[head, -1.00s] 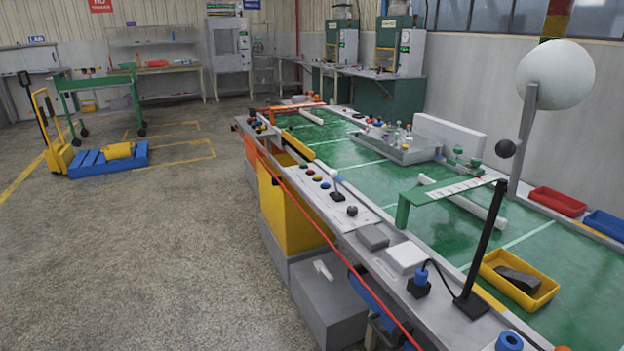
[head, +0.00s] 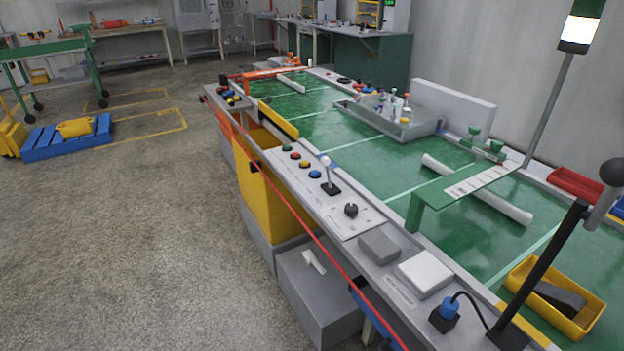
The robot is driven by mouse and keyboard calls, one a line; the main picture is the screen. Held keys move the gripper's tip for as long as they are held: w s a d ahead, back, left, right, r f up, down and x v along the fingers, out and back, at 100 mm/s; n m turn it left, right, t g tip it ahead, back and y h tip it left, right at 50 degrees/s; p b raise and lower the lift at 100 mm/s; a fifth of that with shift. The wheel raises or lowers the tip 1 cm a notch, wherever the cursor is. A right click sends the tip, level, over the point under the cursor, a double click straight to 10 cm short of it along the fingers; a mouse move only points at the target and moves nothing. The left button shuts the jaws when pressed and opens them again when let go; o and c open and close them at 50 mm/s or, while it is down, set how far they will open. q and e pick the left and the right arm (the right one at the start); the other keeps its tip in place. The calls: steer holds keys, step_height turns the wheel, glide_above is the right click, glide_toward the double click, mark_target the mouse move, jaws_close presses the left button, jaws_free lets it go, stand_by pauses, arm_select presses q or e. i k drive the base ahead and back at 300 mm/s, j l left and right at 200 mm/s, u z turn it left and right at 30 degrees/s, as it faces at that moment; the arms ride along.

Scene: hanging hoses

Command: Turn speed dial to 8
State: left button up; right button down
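The likely speed dial is a small dark round knob (head: 351,210) on a pale plate (head: 362,222) on the near ledge of the long green-topped bench. Its markings are too small to read, so I cannot tell its setting. A white-topped lever (head: 328,175) stands on the ledge just beyond the knob. Neither of my grippers shows in the head view, and nothing is seen touching the knob.
Several coloured buttons (head: 304,163) line the ledge beyond the lever. A grey box (head: 379,245) and a white box (head: 424,272) sit nearer. A black post (head: 545,265) rises at the right. A red hose (head: 318,240) runs along the bench's front.

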mark_target(351, 209)
steer(key=i+j+z, duration=0.1)
steer(key=z, duration=0.85)
steer(key=i+j+z, duration=0.1)
steer(key=j+z, duration=0.35)
steer(key=j, duration=0.15)
steer(key=j+z, duration=0.45)
steer(key=j, duration=0.15)
